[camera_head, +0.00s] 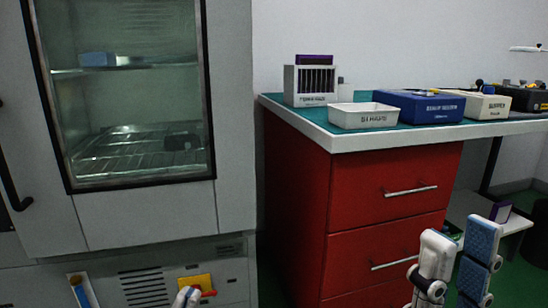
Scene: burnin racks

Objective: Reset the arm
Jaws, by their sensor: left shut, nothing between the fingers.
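My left gripper (187,297) shows only as a small white tip at the bottom edge, in front of the lower panel of the grey cabinet. It is shut and empty; the rest of it is cut off by the frame. My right gripper (461,255) stands upright at the lower right, in front of the red drawers. Its white finger and its blue textured finger are apart, with nothing visible between them. Its lower part is out of the frame.
A grey cabinet (232,110) with a glass door stands at the left. A red drawer unit (300,190) stands right of it, topped by a bench holding a white rack (310,88), a white tray (364,117) and a blue box (420,107). A purple box (501,212) sits lower right.

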